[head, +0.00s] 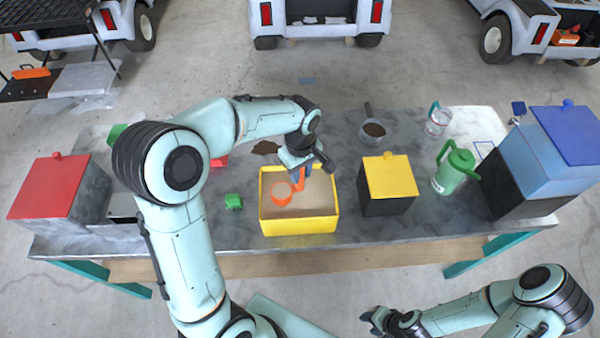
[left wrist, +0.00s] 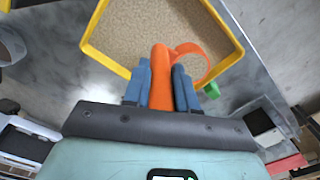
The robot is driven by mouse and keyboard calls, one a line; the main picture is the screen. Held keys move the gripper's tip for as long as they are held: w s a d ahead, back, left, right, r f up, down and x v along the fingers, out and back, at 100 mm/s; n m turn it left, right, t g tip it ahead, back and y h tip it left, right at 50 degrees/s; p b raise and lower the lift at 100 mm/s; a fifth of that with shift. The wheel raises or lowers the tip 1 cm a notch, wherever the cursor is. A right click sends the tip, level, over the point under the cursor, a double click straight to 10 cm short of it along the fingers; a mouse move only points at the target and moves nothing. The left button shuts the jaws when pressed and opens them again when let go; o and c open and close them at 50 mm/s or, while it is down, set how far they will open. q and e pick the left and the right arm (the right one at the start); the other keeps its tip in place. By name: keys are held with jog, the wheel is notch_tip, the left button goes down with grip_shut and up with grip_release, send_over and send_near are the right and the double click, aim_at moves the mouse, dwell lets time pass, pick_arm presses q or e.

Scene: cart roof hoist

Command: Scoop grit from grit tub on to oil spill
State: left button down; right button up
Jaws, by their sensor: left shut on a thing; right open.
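The grit tub (head: 299,228) is an open yellow box of pale beige grit at the middle of the table. It also shows in the left wrist view (left wrist: 107,64). My left gripper (head: 303,173) is over the tub, shut on the handle of an orange scoop (head: 281,202). In the left wrist view the handle (left wrist: 161,60) lies between the blue fingers. The scoop's cup is within the tub's outline; I cannot tell how deep it sits or what it holds. The oil spill (head: 265,147) is a dark brown patch behind the tub. My right gripper (head: 371,317) is open and empty, in front of the table.
A yellow-lidded box (head: 388,178) stands right of the tub, with a dark pan (head: 373,128) behind it. A green jug (head: 454,170) and a blue-lidded bin (head: 545,155) are further right. A small green block (head: 233,201) and a red-lidded box (head: 59,187) are left.

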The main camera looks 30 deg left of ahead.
pick_arm(q)
jog(key=shift+d+r, duration=0.1)
jog(key=shift+r, duration=2.25)
